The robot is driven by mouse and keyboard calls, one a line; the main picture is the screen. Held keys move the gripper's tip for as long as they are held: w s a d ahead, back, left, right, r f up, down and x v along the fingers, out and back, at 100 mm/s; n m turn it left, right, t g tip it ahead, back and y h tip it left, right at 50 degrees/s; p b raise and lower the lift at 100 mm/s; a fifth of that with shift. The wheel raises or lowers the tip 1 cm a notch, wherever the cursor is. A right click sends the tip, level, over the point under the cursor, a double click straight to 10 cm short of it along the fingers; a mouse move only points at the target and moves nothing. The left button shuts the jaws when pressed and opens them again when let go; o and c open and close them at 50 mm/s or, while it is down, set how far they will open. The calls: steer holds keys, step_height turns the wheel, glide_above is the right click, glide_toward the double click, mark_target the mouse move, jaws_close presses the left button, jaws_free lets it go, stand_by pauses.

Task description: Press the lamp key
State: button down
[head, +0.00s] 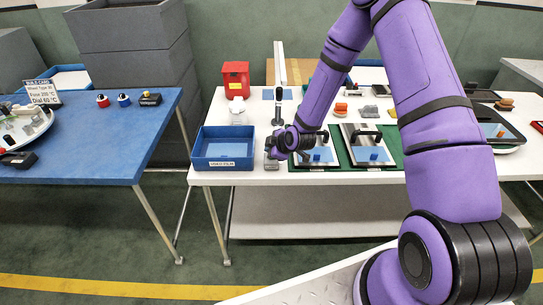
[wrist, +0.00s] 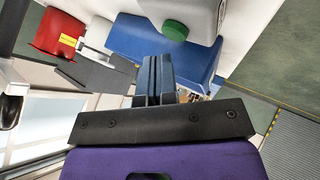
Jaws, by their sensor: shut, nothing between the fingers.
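My gripper (head: 272,150) is at the front edge of the white table, just right of the blue bin labelled VIDEO FILM (head: 223,163). In the wrist view its two fingers (wrist: 155,66) lie side by side, shut with nothing between them. A small grey block-like thing (head: 271,165) shows right under the gripper in the head view; whether they touch cannot be told. I cannot make out a lamp key for certain in either view; it may be hidden by the gripper or too small.
A red box with a yellow label (head: 236,80) stands at the back left of the white table (head: 245,176). Two trays on green mats (head: 337,162) lie right of the gripper. A blue table (head: 95,165) stands left, across a floor gap. A green round thing (wrist: 175,30) shows in the wrist view.

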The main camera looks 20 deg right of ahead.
steer(key=shift+f, duration=0.2)
stand_by(0.5)
steer(key=shift+f, duration=0.25)
steer(key=shift+f, duration=0.2)
stand_by(0.5)
steer(key=shift+r, duration=0.7)
steer(key=shift+r, duration=3)
